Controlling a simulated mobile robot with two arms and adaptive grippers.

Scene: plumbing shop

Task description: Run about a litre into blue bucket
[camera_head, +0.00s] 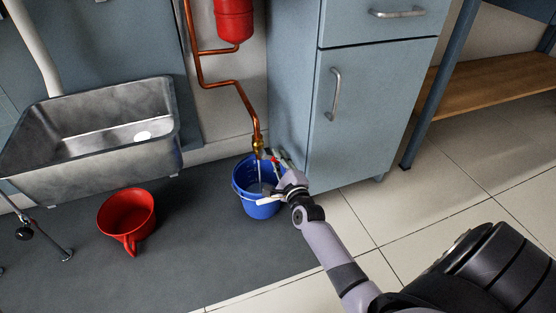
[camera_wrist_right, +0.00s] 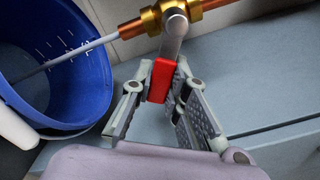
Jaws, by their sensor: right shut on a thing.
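The blue bucket (camera_head: 243,197) stands on the dark mat below a brass tap (camera_head: 258,145) on a copper pipe. It also shows in the wrist view (camera_wrist_right: 95,95), with pale measuring marks inside. A thin pale stream (camera_wrist_right: 95,44) runs from the tap side down into the bucket. The water level is too unclear to read. My right gripper (camera_head: 276,162) is at the tap, above the bucket's right rim. In the wrist view its fingers (camera_wrist_right: 160,100) are shut on the tap's red lever (camera_wrist_right: 161,80), which hangs from the brass valve body (camera_wrist_right: 172,14). My left gripper is not in view.
A red bucket or jug with a handle (camera_head: 127,213) stands on the mat to the left. A metal sink (camera_head: 95,135) is behind it. A blue-grey cabinet (camera_head: 365,120) stands close to the right of the tap. The front mat is clear.

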